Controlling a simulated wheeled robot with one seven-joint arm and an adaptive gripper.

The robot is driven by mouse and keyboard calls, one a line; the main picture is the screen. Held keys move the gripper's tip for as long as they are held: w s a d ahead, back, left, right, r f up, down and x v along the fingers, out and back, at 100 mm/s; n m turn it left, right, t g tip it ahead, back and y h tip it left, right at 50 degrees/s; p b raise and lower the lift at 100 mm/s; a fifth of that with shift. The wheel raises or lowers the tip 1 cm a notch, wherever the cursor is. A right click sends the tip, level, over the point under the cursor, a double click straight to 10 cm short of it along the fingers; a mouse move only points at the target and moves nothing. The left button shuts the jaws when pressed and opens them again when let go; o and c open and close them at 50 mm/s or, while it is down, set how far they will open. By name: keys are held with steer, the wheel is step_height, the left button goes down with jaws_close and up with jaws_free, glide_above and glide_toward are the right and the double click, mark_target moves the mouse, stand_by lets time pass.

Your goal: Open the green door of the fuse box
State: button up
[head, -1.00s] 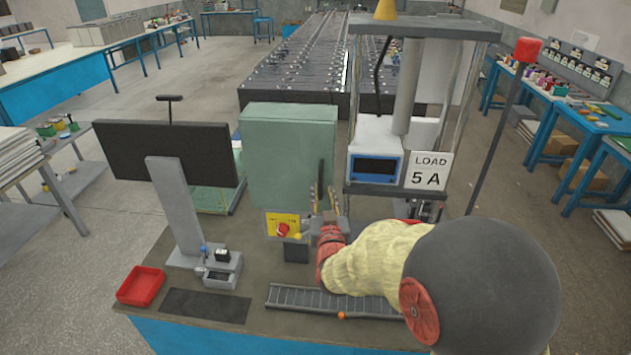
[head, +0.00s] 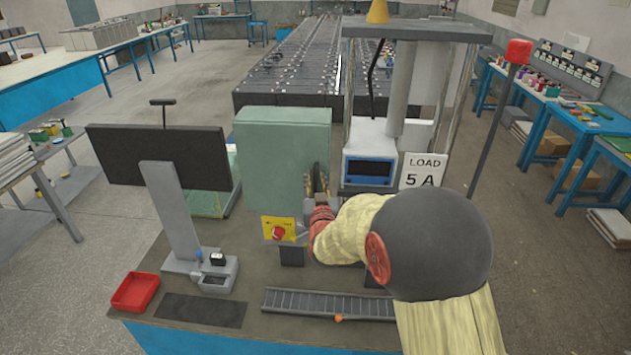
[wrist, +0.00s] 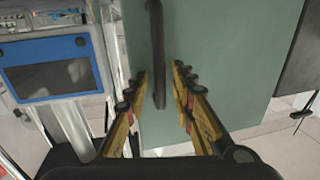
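The green fuse box (head: 280,155) stands on the bench, its door closed as far as I can see. In the wrist view the green door (wrist: 220,50) fills the middle, with a dark vertical handle (wrist: 156,45) on it. My gripper (head: 317,183) is at the right side of the door. In the wrist view my gripper (wrist: 162,85) is open, one finger on each side of the handle's lower end. I cannot tell whether either finger touches it. In the head view my gripper and arm hide most of the handle.
A glass-sided test stand with a blue-framed display (head: 369,171) and a load sign (head: 422,171) stands close right of the box. A monitor (head: 160,157) is at left. A yellow panel with a red button (head: 278,231) sits below the box. A red tray (head: 135,290) lies front left.

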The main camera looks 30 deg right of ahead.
steer(key=shift+c, duration=1.2)
jaws_close()
